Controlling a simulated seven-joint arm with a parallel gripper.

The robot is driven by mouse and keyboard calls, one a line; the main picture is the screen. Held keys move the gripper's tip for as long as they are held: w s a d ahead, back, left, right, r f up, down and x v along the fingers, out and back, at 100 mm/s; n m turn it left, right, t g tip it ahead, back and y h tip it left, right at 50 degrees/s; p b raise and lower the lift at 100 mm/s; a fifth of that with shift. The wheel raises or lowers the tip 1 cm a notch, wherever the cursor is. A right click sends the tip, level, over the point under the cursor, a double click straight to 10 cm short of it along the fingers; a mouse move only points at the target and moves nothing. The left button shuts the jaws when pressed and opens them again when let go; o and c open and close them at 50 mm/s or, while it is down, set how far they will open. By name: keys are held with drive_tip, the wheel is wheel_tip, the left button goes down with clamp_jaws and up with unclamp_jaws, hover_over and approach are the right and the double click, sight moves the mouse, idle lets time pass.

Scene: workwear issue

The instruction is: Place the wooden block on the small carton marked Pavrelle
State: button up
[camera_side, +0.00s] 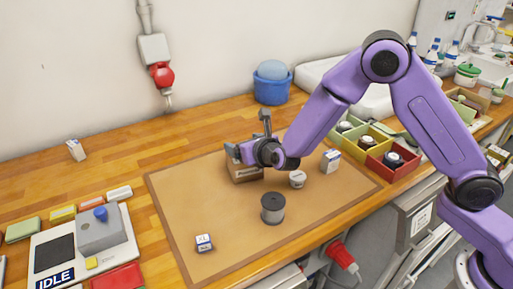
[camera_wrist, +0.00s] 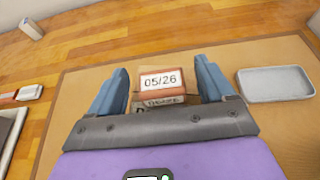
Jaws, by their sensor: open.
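On the mat (camera_side: 225,215) are a dark grey spool (camera_side: 272,209), a small white roll (camera_side: 297,179) and two white-and-blue boxes (camera_side: 331,161) (camera_side: 204,243). A grey tray (camera_wrist: 275,83) lies right of the carton in the wrist view. Coloured bins (camera_side: 390,160) line the right.

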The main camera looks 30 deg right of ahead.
drive_tip(key=v, duration=1)
drive_tip(key=shift+s, duration=0.35)
drive_tip(key=shift+r, duration=0.1)
drive_tip(key=s+d+r+m+g+h, duration=0.2)
drive_tip(key=s+d+m+g+h, duration=0.3)
drive_tip(key=s+d+m, duration=0.85)
drive_tip(key=s+d+m+g+y, duration=0.1)
drive_tip(key=s+m+g, duration=0.3)
drive_tip(key=s, duration=0.5)
drive_tip(key=s+d+m+g+y, duration=0.2)
drive_tip(key=s+m+g+y, duration=0.2)
drive_tip(key=s, duration=0.5)
drive_tip(key=shift+s+m, duration=0.35)
drive_tip(key=shift+m, duration=0.6)
